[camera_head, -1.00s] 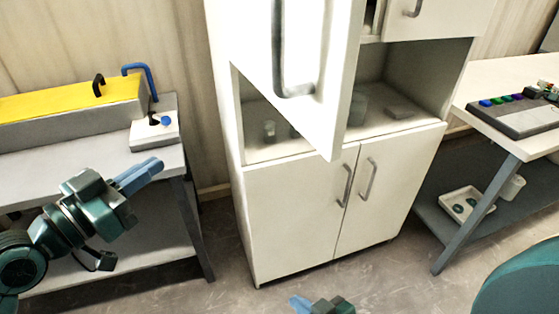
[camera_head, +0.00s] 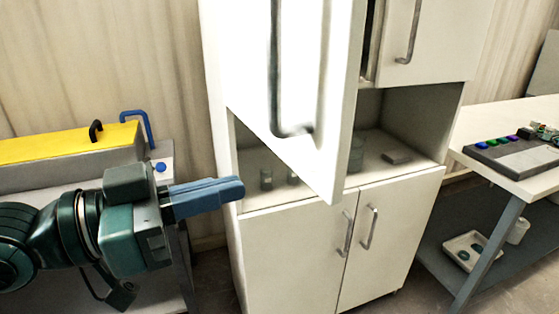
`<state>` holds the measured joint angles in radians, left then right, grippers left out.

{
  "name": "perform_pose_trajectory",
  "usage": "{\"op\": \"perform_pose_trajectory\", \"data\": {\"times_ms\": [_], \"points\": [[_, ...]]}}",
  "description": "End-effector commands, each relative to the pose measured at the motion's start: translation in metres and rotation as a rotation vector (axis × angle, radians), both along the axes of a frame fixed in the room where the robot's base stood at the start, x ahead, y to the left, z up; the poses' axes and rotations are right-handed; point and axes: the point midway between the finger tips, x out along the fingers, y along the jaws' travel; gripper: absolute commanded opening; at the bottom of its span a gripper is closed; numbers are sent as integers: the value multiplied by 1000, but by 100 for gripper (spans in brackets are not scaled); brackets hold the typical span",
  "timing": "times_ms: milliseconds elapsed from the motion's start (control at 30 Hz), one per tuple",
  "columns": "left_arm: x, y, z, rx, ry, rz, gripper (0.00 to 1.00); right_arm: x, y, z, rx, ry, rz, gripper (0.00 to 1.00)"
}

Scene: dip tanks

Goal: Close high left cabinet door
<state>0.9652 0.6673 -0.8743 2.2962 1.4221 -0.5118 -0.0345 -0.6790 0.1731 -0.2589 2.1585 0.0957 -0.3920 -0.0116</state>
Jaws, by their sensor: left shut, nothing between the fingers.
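The high left cabinet door (camera_head: 305,80) is white and stands swung open toward me, with a grey vertical bar handle (camera_head: 277,70) on it. Its top is cut off by the picture's edge. The white cabinet (camera_head: 222,150) stands upright behind it. My left gripper (camera_head: 240,188) is shut and empty, with blue fingers pointing right. I see no contact with the door. My right gripper is out of view.
The high right door (camera_head: 428,45) and both low doors (camera_head: 290,255) are shut. An open shelf with small jars lies between. A bench with a yellow-topped tank (camera_head: 70,143) stands at left. A table with a button panel (camera_head: 510,160) stands at right.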

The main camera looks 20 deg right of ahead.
Motion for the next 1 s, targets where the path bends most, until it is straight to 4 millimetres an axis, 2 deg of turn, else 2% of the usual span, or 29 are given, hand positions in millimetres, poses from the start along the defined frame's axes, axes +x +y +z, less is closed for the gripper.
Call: {"op": "perform_pose_trajectory", "data": {"times_ms": [33, 200, 400, 567, 1000], "points": [[0, -12, 4, -3, 0, -6, 0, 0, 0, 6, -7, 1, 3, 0], [5, -43, 3, -2, 2, -4, 0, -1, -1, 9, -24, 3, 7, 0], [9, -66, 1, -1, 1, -1, 0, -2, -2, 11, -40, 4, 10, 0], [10, -73, 0, 0, -1, 1, 0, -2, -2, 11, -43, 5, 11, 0], [11, -73, 0, 0, 0, 3, 0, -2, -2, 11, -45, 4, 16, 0]]}}
